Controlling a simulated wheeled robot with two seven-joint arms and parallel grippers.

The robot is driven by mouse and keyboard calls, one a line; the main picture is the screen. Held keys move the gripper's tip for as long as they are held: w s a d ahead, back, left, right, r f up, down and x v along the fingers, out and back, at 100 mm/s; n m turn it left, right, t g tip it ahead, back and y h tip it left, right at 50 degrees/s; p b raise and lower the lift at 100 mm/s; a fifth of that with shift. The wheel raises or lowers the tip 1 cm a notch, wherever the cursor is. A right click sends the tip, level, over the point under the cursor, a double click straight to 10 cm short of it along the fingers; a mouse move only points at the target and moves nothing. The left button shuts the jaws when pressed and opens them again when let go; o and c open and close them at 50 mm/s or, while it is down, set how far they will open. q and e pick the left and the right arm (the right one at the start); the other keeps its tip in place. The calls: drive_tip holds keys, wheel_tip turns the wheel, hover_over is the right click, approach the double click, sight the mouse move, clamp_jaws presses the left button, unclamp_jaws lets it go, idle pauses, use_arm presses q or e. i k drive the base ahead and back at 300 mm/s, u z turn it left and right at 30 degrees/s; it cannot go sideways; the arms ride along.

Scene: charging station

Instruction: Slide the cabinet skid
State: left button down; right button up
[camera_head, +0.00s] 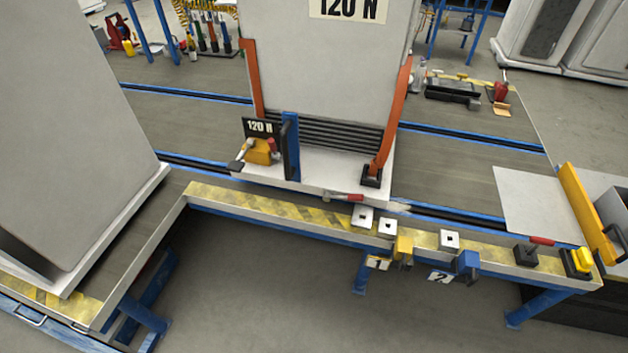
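The cabinet (325,75) is a tall pale box marked "120 N", upright in the upper middle of the head view; its top is cut off. It stands on a white skid (318,178) on the grey deck, near the yellow front edge. Orange uprights (393,115) stand at both its sides. A red-handled lever (343,197) lies at the skid's front edge. Neither of my grippers shows.
Blue-edged rails (455,217) run across the deck, with bare deck (450,178) right of the skid. A yellow bar (586,213) stands at far right. Another pale cabinet (70,130) fills the left. Numbered yellow and blue brackets (466,264) hang on the front edge.

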sight(323, 75)
drive_tip(key=k, duration=1.35)
drive_tip(key=z, duration=0.45)
drive_tip(key=i, duration=0.7)
drive_tip(key=z, duration=0.45)
drive_tip(key=i, duration=1)
drive_tip(key=u, duration=0.35)
